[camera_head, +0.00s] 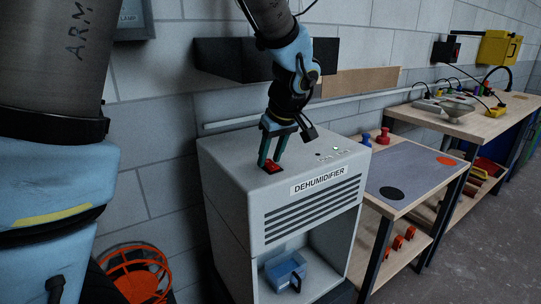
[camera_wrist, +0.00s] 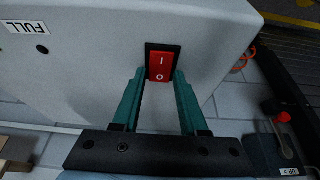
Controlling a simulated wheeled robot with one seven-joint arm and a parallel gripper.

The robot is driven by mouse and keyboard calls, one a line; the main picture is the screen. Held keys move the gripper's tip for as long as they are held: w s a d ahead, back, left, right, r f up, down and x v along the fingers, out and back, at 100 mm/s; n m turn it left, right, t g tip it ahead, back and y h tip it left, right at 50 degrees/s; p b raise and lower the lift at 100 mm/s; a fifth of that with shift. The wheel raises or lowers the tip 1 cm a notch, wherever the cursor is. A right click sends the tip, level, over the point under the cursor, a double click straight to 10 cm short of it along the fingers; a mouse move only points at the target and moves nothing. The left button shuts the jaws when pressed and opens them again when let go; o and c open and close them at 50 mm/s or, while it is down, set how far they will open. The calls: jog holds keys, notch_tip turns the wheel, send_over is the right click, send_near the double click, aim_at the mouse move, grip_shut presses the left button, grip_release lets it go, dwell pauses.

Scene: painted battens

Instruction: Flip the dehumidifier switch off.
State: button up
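The dehumidifier (camera_head: 225,160) is a grey-white cabinet with a labelled, slatted front, standing against the wall. Its red rocker switch (camera_head: 272,167) sits on the top near the left side. In the wrist view the switch (camera_wrist: 161,66) shows "I" and "O" marks in a black frame. Which side is pressed in, I cannot tell. My gripper (camera_head: 272,162) points down over the switch. In the wrist view its two green fingers (camera_wrist: 160,80) stand apart with nothing held between them, their tips beside the switch's lower half. Whether they touch the cabinet is unclear.
A blue container (camera_head: 284,271) sits in the dehumidifier's lower bay. A workbench with a grey mat (camera_head: 408,175) and red and blue knobs stands to the right. A dark wall box (camera_head: 225,60) hangs behind. An orange reel (camera_head: 137,275) is on the floor at left.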

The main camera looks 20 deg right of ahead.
grip_shut()
jog(key=shift+r, duration=0.1)
jog(key=g+p, duration=0.1)
jog(key=p, duration=0.1)
jog(key=shift+w+a+r+p, duration=0.1)
jog(key=shift+w+r+p, duration=0.1)
jog(key=shift+p, duration=0.15)
jog(key=shift+w+f+g+p, duration=0.1)
jog(key=shift+g+p, duration=0.6)
jog(key=shift+p, duration=0.35)
jog(key=shift+f+g+p, duration=0.2)
jog(key=shift+g+p, duration=0.1)
jog(key=shift+p, duration=0.1)
jog(key=shift+o, duration=2.1)
grip_release()
jog(key=shift+r+h, duration=0.1)
jog(key=shift+h, duration=0.2)
